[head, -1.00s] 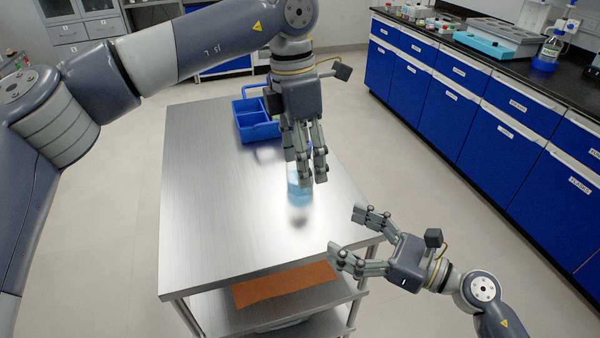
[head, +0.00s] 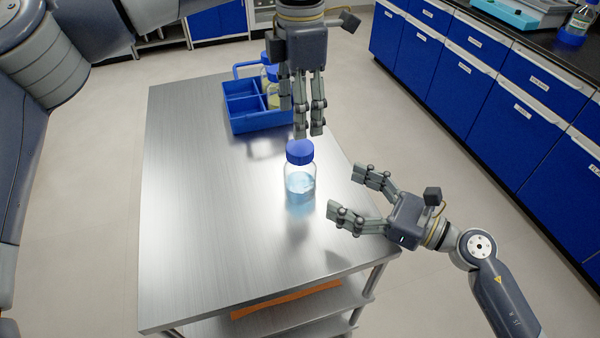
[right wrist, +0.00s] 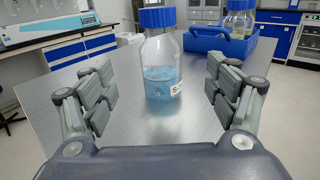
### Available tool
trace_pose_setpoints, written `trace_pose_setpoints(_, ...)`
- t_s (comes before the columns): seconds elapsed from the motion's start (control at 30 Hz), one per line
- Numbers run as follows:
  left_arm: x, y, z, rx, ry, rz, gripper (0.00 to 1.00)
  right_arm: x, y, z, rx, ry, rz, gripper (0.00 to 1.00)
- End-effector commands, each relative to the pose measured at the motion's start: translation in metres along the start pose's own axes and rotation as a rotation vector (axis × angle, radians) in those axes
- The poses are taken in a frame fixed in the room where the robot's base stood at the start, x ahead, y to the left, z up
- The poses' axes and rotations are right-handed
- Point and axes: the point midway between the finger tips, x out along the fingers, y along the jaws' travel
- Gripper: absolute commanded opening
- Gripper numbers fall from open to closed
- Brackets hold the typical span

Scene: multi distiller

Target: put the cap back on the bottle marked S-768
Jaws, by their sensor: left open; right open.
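A clear bottle (head: 300,183) with light blue liquid stands upright on the steel table. A blue cap (head: 300,152) sits on its top. In the right wrist view the bottle (right wrist: 161,75) stands ahead, between the spread fingers, with the cap (right wrist: 157,18) at its neck. A white label (right wrist: 176,89) shows partly at its right side; I cannot read it. My left gripper (head: 310,134) is open, pointing down, just above and behind the cap, apparently apart from it. My right gripper (head: 346,193) is open and empty, to the right of the bottle, facing it.
A blue divided carrier (head: 243,122) stands at the table's back, holding bottles with yellowish liquid (head: 273,97). The table's left half (head: 195,200) is clear. A counter with blue cabinets (head: 470,85) runs along the right. An orange-brown sheet (head: 285,302) lies on the lower shelf.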

Motion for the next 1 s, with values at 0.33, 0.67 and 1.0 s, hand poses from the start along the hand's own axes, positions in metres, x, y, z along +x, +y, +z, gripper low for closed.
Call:
trace_pose_setpoints(0.33, 0.000, 0.000, 0.000, 0.000, 0.000, 0.000, 0.60, 0.025, 0.000, 0.001, -0.001, -0.003, 0.001, 0.81)
trace_pose_setpoints(0.67, 0.000, 0.000, 0.000, 0.000, 0.000, 0.000, 0.60, 0.084, 0.000, 0.001, 0.000, -0.003, 0.001, 0.81)
trace_pose_setpoints(1.0, 0.000, 0.000, 0.000, 0.000, 0.000, 0.000, 0.60, 0.108, 0.000, 0.000, 0.000, 0.000, 0.000, 0.81)
